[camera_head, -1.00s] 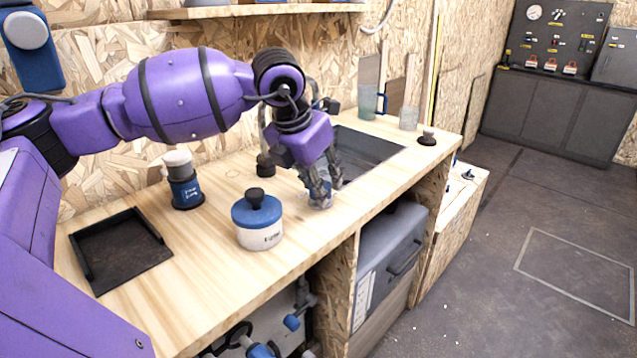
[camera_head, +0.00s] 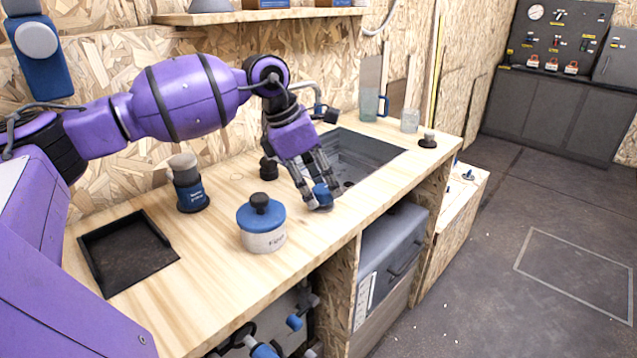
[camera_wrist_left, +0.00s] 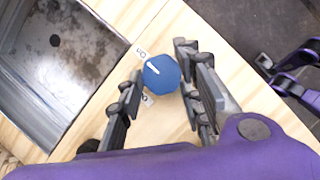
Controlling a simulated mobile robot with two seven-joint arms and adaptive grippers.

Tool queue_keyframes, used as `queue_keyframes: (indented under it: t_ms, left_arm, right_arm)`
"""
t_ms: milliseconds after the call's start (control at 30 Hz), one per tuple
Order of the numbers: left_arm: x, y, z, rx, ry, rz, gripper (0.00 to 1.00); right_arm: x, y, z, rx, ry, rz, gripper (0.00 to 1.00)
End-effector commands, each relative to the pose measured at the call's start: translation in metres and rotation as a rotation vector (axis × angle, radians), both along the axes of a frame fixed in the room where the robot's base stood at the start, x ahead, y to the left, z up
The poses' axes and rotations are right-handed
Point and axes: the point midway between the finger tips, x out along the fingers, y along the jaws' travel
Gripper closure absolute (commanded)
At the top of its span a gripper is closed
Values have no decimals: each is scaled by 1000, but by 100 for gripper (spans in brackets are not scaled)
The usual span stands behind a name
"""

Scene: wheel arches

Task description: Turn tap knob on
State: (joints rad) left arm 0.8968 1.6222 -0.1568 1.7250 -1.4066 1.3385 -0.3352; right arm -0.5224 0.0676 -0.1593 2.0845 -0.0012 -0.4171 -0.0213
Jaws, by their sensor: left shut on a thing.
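The blue tap knob (camera_head: 322,195) sits on the wooden counter in front of the sink. In the left wrist view the knob (camera_wrist_left: 161,73) has a white mark pointing up-left, roughly toward a small printed label reading "On". A second label lies below the knob, partly hidden. My left gripper (camera_head: 313,199) is shut on the knob; in the wrist view its fingers (camera_wrist_left: 160,85) stand on either side of it. The tap spout (camera_head: 318,97) is behind the gripper; I see no water. Part of my right gripper (camera_wrist_left: 284,78) shows at the wrist view's right edge; its opening is unclear.
A blue-lidded pot (camera_head: 262,228) stands left of the knob, close to the gripper. A blue-and-black canister (camera_head: 188,190) and a black tray (camera_head: 82,262) are farther left. The dark sink (camera_head: 375,152) lies behind; a jug (camera_head: 369,104) and glass (camera_head: 410,121) stand beyond it.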

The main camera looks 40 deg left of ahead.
Motion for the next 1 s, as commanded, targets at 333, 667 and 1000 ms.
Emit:
queue_keyframes:
  t_ms: [333,667,1000]
  left_arm:
    - [4,3,4,4,-16,-36,93]
    - [5,3,5,3,-19,-36,60]
    - [2,1,2,1,-9,-39,52]
  right_arm:
    - [1,0,1,0,-3,2,100]
    - [3,0,3,0,-8,3,100]
    - [3,1,3,0,-8,4,100]
